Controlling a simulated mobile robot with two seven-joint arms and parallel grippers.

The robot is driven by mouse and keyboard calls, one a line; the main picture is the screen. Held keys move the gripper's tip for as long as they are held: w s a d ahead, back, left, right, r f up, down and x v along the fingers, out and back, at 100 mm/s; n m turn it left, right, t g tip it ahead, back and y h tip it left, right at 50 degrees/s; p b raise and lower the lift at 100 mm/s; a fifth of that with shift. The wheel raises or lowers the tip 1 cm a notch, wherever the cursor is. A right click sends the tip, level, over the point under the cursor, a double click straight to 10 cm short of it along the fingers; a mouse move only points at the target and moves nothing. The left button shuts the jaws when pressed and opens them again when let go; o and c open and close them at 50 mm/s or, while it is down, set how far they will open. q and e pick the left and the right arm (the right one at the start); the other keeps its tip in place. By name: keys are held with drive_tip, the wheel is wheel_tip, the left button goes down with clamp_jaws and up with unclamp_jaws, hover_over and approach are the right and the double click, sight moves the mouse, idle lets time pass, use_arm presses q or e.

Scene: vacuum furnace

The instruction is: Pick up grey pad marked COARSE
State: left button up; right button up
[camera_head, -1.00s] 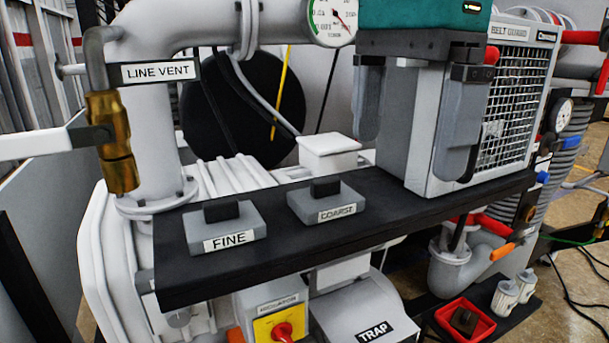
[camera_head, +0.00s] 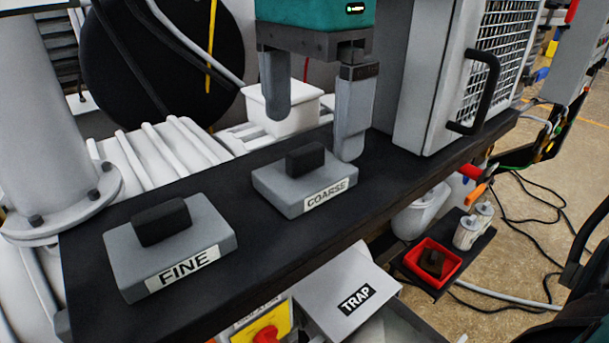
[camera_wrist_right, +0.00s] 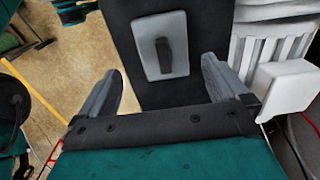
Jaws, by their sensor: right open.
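The grey pad marked COARSE (camera_head: 306,182) lies flat on the black shelf (camera_head: 225,228), with a black grip block on top and its label on the front face. In the right wrist view a grey pad with a black block (camera_wrist_right: 161,46) shows beyond and between the fingertips; its label is not readable there. The grey pad marked FINE (camera_head: 168,245) lies on the shelf to the left. My right gripper (camera_head: 315,128) is open and empty, pointing down above and behind the COARSE pad, apart from it. It also shows in the right wrist view (camera_wrist_right: 163,88).
A grey cabinet with a mesh guard (camera_head: 505,45) and black handle stands at the shelf's right end. A white box (camera_head: 287,108) sits behind the shelf. A vertical pipe (camera_head: 45,110) rises at left. Below are a TRAP box (camera_head: 345,290) and a red tray (camera_head: 432,262).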

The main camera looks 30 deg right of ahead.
sight(305, 149)
drive_tip(key=f, duration=0.5)
drive_tip(key=shift+w+f, duration=0.25)
drive_tip(key=shift+f, duration=0.15)
drive_tip(key=c, duration=1.1)
